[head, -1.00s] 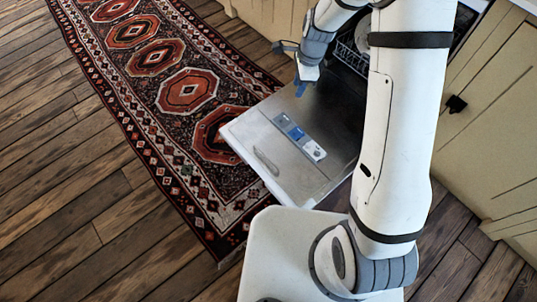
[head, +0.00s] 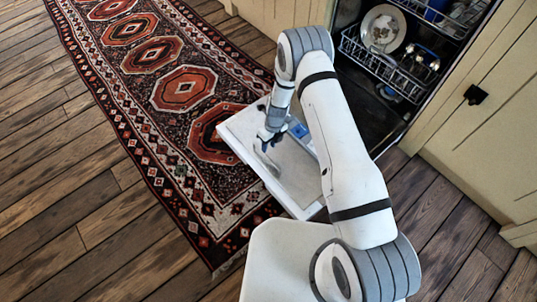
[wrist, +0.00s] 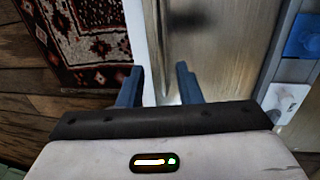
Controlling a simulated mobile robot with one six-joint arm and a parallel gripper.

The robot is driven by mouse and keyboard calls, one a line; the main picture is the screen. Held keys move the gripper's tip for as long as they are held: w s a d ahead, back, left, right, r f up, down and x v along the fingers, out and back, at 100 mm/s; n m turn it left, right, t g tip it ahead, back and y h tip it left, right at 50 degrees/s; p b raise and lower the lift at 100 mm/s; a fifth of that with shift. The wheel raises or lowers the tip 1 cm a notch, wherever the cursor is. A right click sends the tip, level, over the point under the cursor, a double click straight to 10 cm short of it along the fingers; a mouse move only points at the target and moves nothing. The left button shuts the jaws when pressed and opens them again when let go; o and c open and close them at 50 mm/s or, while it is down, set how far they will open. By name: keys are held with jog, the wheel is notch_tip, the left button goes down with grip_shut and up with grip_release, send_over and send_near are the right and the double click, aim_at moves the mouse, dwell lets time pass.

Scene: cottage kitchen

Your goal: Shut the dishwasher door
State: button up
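The dishwasher door (head: 296,182) is folded down, open, its steel inner face up. It also shows in the wrist view (wrist: 205,45), with its pale edge running between my fingers. A long grey fitting (head: 266,160) lies near the door's outer end. The dark dishwasher interior (head: 350,75) is exposed behind my arm. My gripper (head: 266,146) is over the outer part of the door, near that fitting. In the wrist view my gripper (wrist: 158,84) has its two blue fingers apart with nothing held. I cannot tell whether they touch the door.
A wire rack (head: 375,66) with a plate (head: 383,28) is inside the dishwasher. A patterned rug (head: 180,88) lies left of the door. A cream cabinet (head: 495,125) with a black knob (head: 475,94) stands at right. Wooden floor (head: 80,210) is clear at lower left.

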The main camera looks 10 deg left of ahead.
aim_at(267, 153)
jog(key=f, duration=0.1)
jog(key=f+b, duration=0.1)
jog(key=f, duration=0.3)
jog(key=shift+s+a+f+b, duration=0.25)
jog(key=shift+s+a+b, duration=0.05)
jog(key=shift+s+b, duration=0.1)
jog(key=shift+c, duration=0.5)
grip_shut()
